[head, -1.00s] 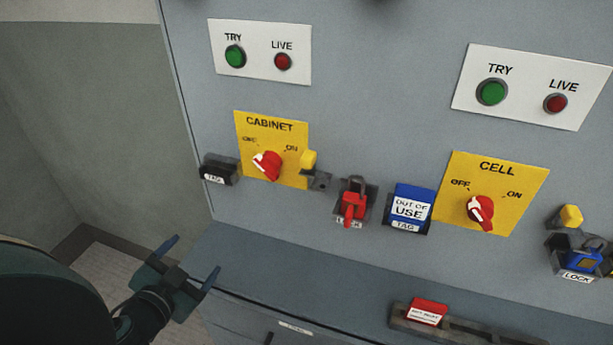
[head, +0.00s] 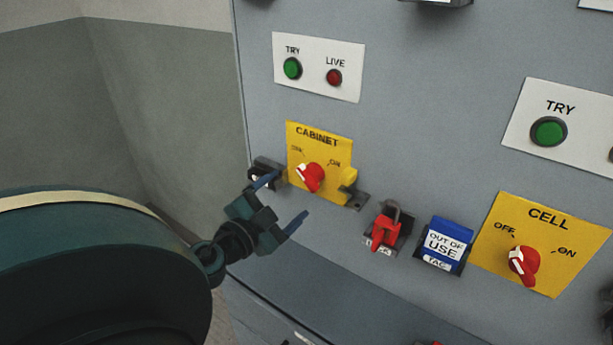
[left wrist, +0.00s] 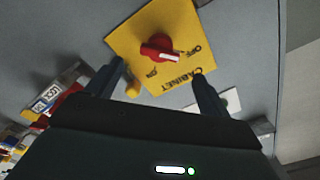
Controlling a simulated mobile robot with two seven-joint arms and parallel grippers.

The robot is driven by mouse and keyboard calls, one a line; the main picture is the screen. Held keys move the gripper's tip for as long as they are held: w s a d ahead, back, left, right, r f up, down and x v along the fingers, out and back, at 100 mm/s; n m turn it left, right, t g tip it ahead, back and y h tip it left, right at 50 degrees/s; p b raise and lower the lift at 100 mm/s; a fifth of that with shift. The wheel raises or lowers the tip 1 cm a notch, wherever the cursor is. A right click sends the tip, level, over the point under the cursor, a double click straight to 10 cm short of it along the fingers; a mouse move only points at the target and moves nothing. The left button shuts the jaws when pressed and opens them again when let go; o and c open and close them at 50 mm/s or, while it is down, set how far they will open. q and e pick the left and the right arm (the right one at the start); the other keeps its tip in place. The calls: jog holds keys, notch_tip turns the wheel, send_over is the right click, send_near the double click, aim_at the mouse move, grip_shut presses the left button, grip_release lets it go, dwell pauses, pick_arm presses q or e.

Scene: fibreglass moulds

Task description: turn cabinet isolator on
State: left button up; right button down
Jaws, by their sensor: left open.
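The cabinet isolator is a red rotary knob (head: 311,177) on a yellow plate (head: 331,140) marked CABINET, OFF and ON. Its white pointer mark is on the OFF side. The knob also shows in the left wrist view (left wrist: 160,48), beyond and between my fingers. A yellow piece (head: 348,184) sits at the plate's right edge. My left gripper (head: 285,202) is open and empty, below and left of the knob, apart from it. One finger overlaps the black TAG holder in the head view. My right gripper is not in view.
A red padlock (head: 385,230) and a blue OUT OF USE tag (head: 446,243) sit in holders right of the plate. The CELL isolator knob (head: 523,263) is further right. TRY and LIVE buttons are on a white plate (head: 313,79) above. A ledge runs below.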

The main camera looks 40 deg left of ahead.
aim_at(306, 181)
pick_arm(q)
jog(key=w, duration=0.6)
jog(key=shift+a+p, duration=0.3)
jog(key=shift+p, duration=0.05)
jog(key=shift+w, duration=0.6)
jog(key=shift+w+a, duration=0.1)
jog(key=shift+w, duration=0.15)
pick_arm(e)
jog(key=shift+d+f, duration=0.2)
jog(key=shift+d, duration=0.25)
pick_arm(q)
jog(key=c, duration=1)
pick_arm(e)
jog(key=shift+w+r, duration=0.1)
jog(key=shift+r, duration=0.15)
